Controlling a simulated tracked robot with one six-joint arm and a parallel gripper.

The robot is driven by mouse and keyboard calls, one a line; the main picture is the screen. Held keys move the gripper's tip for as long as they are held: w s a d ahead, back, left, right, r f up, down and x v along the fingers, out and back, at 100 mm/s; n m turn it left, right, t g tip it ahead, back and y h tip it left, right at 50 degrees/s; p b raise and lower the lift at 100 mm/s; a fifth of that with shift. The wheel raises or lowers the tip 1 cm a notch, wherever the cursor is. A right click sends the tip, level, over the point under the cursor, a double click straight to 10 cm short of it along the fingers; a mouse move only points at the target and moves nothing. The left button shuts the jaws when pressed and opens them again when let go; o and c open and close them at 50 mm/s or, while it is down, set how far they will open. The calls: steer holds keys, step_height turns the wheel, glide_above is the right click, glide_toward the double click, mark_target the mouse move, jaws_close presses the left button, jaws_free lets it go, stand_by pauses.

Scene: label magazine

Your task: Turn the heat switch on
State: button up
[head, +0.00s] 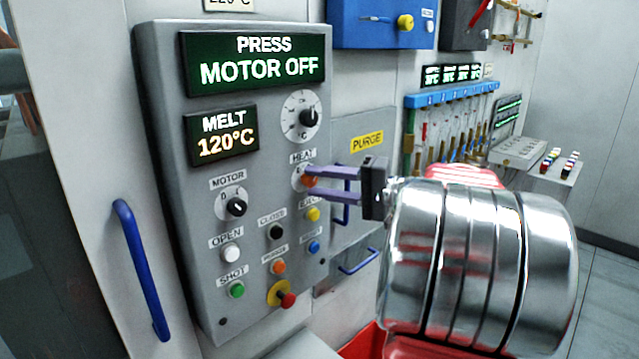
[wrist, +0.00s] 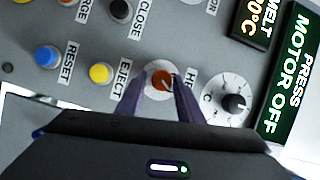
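The heat switch is an orange-red knob on a white dial (head: 309,177) under the HEAT label, on the right side of the grey control panel (head: 160,110). In the wrist view the orange knob (wrist: 160,83) sits near the middle, between my two purple fingers. My gripper (head: 311,184) reaches in from the right, its fingertips close to the panel. The fingers are parted, one on each side of the knob; whether they touch it is unclear. The fingers hide part of the dial in the head view, and I cannot read its setting for certain.
Above the switch is a black temperature knob (head: 309,117). Below are the yellow EJECT button (head: 313,214) and blue RESET button (head: 314,247). The MOTOR knob (head: 236,207) is left. Displays read PRESS MOTOR OFF (head: 255,60) and MELT 120°C (head: 222,134).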

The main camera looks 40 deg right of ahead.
steer(key=shift+o, duration=1.3)
steer(key=shift+a, duration=0.1)
steer(key=shift+r, duration=0.1)
steer(key=f+v, duration=0.1)
steer(key=v, duration=1.2)
steer(key=shift+s+d+r, duration=0.2)
steer(key=shift+s+r, duration=0.1)
steer(key=shift+s, duration=0.05)
steer(key=shift+w+a, duration=0.1)
